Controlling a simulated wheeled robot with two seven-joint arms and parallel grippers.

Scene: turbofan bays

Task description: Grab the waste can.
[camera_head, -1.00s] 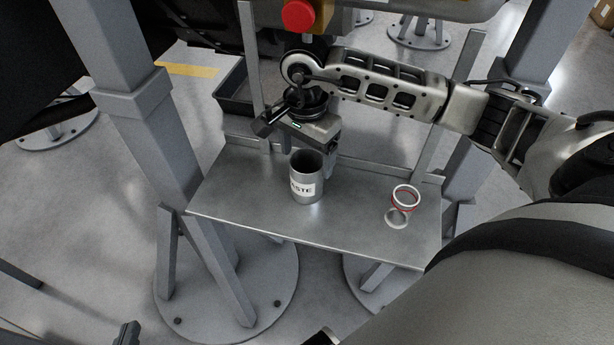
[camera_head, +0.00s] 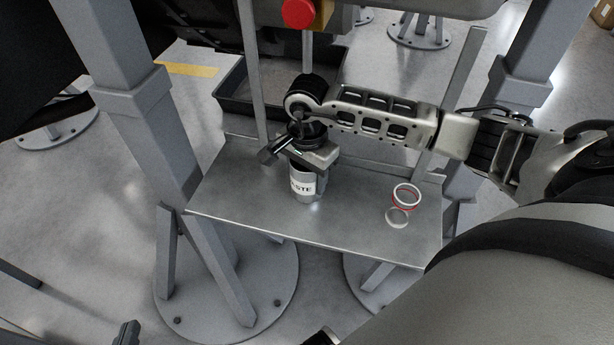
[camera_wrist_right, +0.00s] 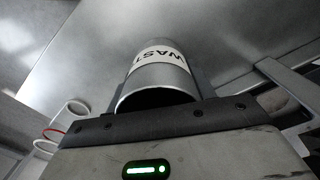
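The waste can (camera_head: 303,188) is a grey metal cylinder with a white label reading "WASTE". It stands upright on the metal shelf (camera_head: 240,205). My right gripper (camera_head: 305,172) points down over the can's top and hides its rim in the head view. In the right wrist view the can (camera_wrist_right: 160,75) lies between the two fingers, one on either side, with its open mouth towards the palm. The fingers look open around it; contact is not clear. A dark tip at the bottom left of the head view seems to be my left gripper (camera_head: 127,333); its fingers cannot be made out.
Two rings, one red and white (camera_head: 405,194) and one pale (camera_head: 397,217), lie right of the can on the shelf. A dark tray (camera_head: 235,106) is behind on the floor. Grey posts flank the shelf, and a red button (camera_head: 298,13) is above. The shelf's front left is clear.

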